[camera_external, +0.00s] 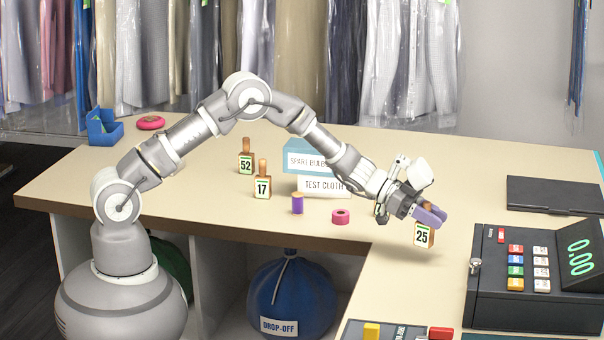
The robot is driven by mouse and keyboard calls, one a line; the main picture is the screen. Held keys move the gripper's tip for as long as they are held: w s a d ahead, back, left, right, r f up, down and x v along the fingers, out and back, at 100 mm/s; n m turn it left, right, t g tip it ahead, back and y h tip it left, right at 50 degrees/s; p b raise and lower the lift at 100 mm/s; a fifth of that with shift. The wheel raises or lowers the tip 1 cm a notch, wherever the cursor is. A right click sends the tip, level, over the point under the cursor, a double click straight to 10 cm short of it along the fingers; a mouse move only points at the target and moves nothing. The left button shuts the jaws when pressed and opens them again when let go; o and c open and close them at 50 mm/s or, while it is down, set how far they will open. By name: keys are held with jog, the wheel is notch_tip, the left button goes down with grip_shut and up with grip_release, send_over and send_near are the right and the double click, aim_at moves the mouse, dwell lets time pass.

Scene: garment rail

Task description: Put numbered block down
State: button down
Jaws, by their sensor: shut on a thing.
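The block hangs upright below the fingers over the right part of the counter. I cannot tell whether its bottom touches the counter (410,275). Two similar blocks, number 52 (246,160) and number 17 (262,186), stand upright on the counter to the left, each with a wooden knob on top.
A black cash register (500,285) stands right of the held block, with a black flat case (555,194) behind it. A pink tape roll (341,217), purple spool (297,204) and TEST CLOTH box (322,186) lie left of my gripper. Bare counter surrounds the block.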

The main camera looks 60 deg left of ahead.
aim_at(434, 230)
jog(key=f+b, duration=0.1)
jog(key=f, duration=0.1)
jog(key=f+b, duration=0.1)
jog(key=shift+w+d+f, duration=0.2)
jog(key=shift+w+f, duration=0.15)
jog(key=shift+w, duration=0.05)
jog(key=shift+r, duration=0.15)
jog(key=c, duration=0.9)
grip_release()
